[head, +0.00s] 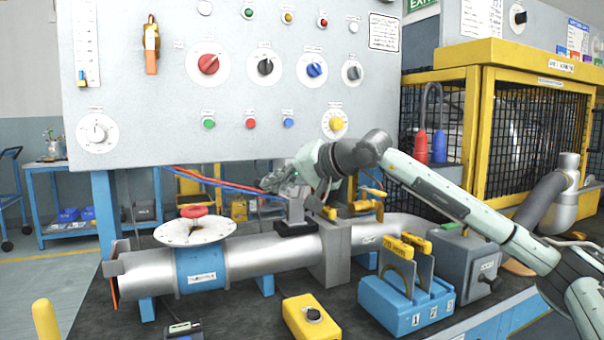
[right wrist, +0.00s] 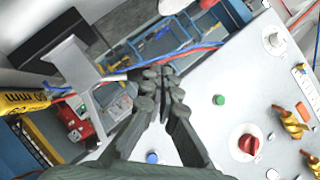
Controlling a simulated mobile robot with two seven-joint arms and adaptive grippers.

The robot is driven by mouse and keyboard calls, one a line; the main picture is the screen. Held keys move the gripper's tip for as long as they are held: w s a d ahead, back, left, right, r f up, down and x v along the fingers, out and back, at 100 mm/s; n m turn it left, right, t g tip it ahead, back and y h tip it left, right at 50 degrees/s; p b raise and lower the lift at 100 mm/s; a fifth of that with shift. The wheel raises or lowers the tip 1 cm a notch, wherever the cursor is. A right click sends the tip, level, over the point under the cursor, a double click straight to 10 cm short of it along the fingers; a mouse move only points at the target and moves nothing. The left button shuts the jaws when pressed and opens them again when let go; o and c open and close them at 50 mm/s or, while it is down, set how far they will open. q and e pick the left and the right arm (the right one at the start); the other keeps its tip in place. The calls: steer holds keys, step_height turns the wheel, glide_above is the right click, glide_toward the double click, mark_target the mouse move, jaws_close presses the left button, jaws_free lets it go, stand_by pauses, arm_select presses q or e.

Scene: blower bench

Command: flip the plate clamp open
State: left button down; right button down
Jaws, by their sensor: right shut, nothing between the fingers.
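A clamp with yellow parts (head: 366,208) sits on top of the grey block (head: 334,258) around the silver pipe; I cannot tell its exact position. A grey upright piece on a black base (head: 296,228) stands on the pipe just left of the block. My right gripper (head: 270,182) is above and left of the clamp, in front of the panel, apart from the yellow parts. In the right wrist view its dark fingers (right wrist: 163,85) are together and empty. A yellow labelled bar (right wrist: 22,101) and a grey bracket (right wrist: 70,65) lie left of them. My left gripper is not in view.
A blue rack (head: 405,310) with yellow-topped plates stands front right of the block. A white disc with a red knob (head: 195,230) is on the pipe's left. The control panel (head: 230,130) rises behind. Red and blue hoses (head: 220,182) run close to my right gripper.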

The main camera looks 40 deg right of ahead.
steer(key=shift+d+f, duration=0.1)
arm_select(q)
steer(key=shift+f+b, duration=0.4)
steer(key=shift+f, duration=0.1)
arm_select(e)
steer(key=shift+s+d+f, duration=0.15)
steer(key=shift+s+d, duration=0.05)
steer(key=shift+d, duration=0.45)
